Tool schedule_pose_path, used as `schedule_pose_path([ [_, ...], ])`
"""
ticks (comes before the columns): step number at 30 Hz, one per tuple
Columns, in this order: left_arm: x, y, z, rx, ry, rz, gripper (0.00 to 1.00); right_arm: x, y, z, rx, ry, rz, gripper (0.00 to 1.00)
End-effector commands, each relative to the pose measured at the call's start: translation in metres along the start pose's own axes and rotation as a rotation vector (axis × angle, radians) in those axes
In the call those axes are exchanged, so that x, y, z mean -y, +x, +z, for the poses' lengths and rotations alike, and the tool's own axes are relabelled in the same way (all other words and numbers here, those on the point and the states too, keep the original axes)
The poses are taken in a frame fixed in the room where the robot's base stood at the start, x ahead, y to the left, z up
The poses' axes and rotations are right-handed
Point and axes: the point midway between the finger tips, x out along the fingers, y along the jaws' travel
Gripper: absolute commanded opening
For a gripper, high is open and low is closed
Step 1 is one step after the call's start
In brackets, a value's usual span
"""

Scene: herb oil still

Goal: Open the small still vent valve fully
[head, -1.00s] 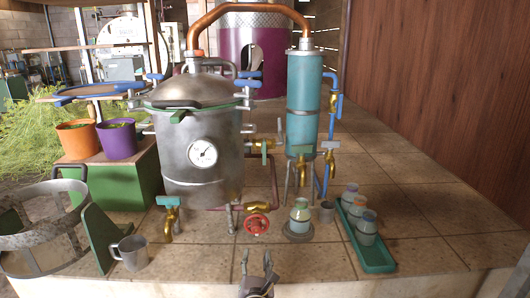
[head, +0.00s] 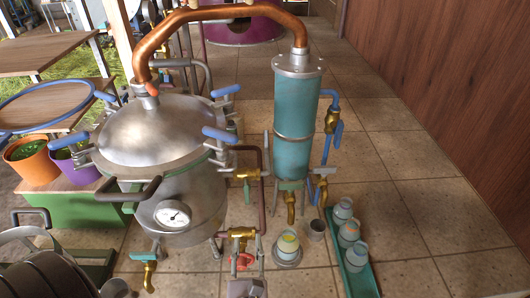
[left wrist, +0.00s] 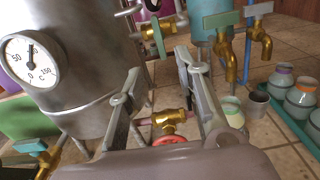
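The small still (head: 185,200) is a steel pot with a domed lid and a dial. A brass valve (head: 243,174) with a green handle sits on its right side, towards the teal column; I cannot tell for sure that this is the vent valve. In the left wrist view the green handle (left wrist: 158,38) stands upright across its pipe, beyond the fingertips. My left gripper (head: 248,262) is low in front of the still, near a red-wheel valve (head: 242,261). In the left wrist view its fingers (left wrist: 160,78) are apart with nothing held. My right gripper is out of view.
The teal column (head: 296,115) stands right of the still, with brass taps (head: 290,205) below. A jar (head: 288,246), a cup (head: 316,230) and a green tray (head: 358,284) of jars stand right of the gripper. Another tap (head: 148,270) is at lower left. Tiles at right are clear.

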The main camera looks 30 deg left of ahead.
Motion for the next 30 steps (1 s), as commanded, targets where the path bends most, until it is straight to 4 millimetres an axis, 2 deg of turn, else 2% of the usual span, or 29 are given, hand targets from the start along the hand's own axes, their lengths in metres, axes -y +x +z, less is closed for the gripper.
schedule_pose_path([
  [1, -0.004, -0.004, 0.009, -0.001, -0.004, 0.006, 0.31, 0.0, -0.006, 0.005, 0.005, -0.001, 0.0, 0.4],
  [4, -0.007, -0.004, 0.011, 0.002, -0.008, 0.013, 0.31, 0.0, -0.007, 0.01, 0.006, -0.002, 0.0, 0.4],
  [8, -0.007, 0.01, 0.011, 0.005, -0.008, 0.013, 0.31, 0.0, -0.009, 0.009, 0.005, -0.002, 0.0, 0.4],
  [24, -0.008, 0.125, 0.012, 0.004, -0.005, 0.012, 0.31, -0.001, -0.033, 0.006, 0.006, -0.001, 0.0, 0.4],
  [30, -0.008, 0.155, 0.011, 0.002, -0.007, 0.011, 0.31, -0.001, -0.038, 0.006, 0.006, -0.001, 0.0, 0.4],
])
